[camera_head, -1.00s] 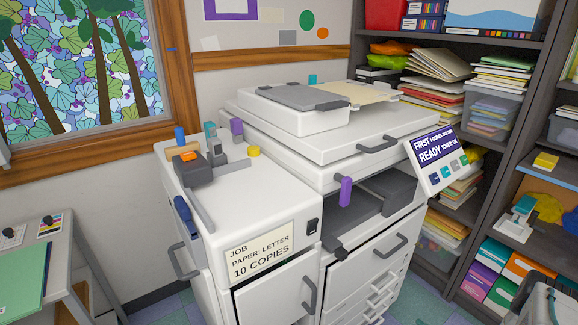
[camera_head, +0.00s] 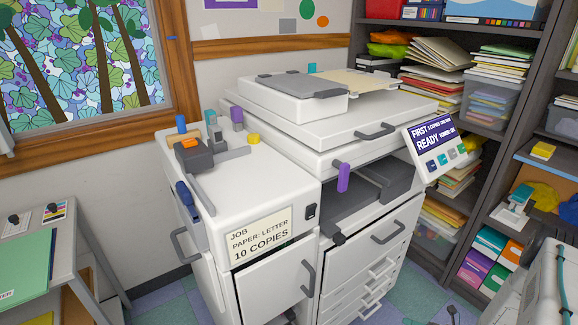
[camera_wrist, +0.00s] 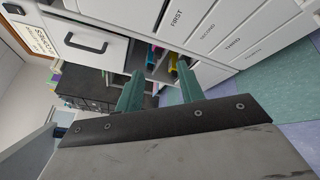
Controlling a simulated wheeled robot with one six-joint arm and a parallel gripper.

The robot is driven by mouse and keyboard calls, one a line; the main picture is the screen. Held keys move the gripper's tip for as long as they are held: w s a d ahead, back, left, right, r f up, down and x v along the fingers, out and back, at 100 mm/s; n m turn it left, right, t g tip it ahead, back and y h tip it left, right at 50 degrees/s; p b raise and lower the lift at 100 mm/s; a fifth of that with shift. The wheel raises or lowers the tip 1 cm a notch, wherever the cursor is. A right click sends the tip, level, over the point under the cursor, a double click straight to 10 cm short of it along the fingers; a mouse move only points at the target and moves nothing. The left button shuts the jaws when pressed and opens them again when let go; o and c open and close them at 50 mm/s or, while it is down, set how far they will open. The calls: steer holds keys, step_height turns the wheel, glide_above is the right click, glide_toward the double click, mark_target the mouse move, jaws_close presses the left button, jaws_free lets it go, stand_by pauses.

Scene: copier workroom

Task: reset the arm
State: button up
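My gripper (camera_wrist: 160,68) shows in the wrist view with its two green fingers apart and nothing between them. It points toward the front of the white copier (camera_head: 325,130). Beyond the fingers in the wrist view is an opening with yellow, magenta and blue-green items inside. White drawer fronts (camera_wrist: 215,32) marked FIRST, SECOND and THIRD are at the upper right of that view. In the head view, part of my pale arm is at the lower right; the gripper is hard to make out there.
The copier's left front door (camera_head: 268,290) looks slightly ajar. A grey table (camera_head: 75,235) with a green folder (camera_head: 25,262) stands at the left. Dark shelves (camera_head: 470,150) with papers and bins stand at the right. Some tiled floor (camera_wrist: 290,90) is clear beside the drawers.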

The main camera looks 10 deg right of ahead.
steer(key=s+a+r+n+g+h, duration=0.15)
steer(key=r+n+g, duration=0.25)
steer(key=r+n, duration=0.5)
steer(key=a+r+n+g+h, duration=0.1)
steer(key=a+r+n+g, duration=0.3)
steer(key=r, duration=1)
steer(key=s+a+r+n+g+h, duration=0.15)
steer(key=r+n+g, duration=0.35)
steer(key=r+n, duration=0.5)
steer(key=s+a+r+n+t+h, duration=0.1)
steer(key=s+a+r+n+h, duration=0.2)
steer(key=r, duration=0.5)
steer(key=s+a+r+n+t+h, duration=0.2)
steer(key=s+a+r+n, duration=0.3)
steer(key=s+r, duration=0.3)
steer(key=s+a+r+n+t+h, duration=0.2)
steer(key=s+a+r+n+h, duration=0.2)
steer(key=r, duration=0.6)
steer(key=shift+s+n+h, duration=0.5)
steer(key=shift+s+n, duration=0.1)
steer(key=shift+s, duration=0.65)
steer(key=shift+a, duration=0.1)
